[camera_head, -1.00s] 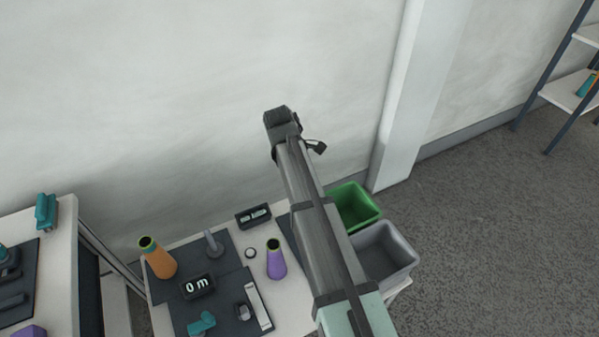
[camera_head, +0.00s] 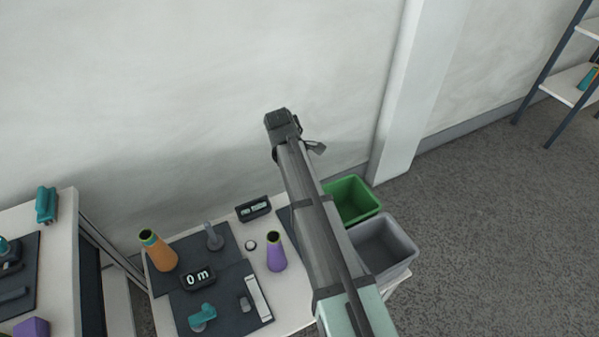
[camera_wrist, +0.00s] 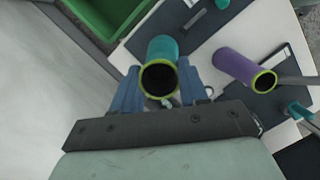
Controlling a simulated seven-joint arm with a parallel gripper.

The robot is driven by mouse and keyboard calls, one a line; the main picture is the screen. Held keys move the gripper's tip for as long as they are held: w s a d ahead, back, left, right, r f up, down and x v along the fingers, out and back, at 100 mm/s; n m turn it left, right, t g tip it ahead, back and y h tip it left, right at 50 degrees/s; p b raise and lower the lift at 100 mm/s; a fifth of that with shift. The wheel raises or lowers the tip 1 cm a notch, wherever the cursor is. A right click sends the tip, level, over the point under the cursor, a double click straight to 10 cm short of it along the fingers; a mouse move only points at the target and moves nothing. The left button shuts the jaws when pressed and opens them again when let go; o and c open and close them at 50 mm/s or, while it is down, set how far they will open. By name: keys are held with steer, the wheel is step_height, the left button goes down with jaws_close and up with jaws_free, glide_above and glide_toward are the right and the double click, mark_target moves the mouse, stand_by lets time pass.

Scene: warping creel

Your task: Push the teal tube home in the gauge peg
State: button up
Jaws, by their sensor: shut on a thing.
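In the wrist view my gripper (camera_wrist: 160,82) has its two blue fingers closed on either side of a teal tube (camera_wrist: 163,47). The tube has a yellow-green rim around a dark open mouth that faces the camera. Its far end is hidden, so I cannot tell whether it touches anything. In the head view my arm hides the gripper and the held tube. A grey upright peg (camera_head: 214,238) stands bare on the dark mat, beside a display reading "0 m" (camera_head: 198,277); I cannot tell whether it is the gauge peg.
An orange tube (camera_head: 158,251) and a purple tube (camera_head: 276,253) stand on the table. A teal fixture (camera_head: 202,318) sits at the mat's front. Green (camera_head: 352,201) and grey (camera_head: 384,247) bins are at the right. A wall rises behind the table.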

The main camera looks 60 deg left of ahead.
steer(key=shift+f, duration=1.6)
steer(key=shift+f, duration=1.05)
steer(key=o, duration=1.3)
steer(key=shift+c, duration=0.2)
steer(key=shift+v, duration=3.55)
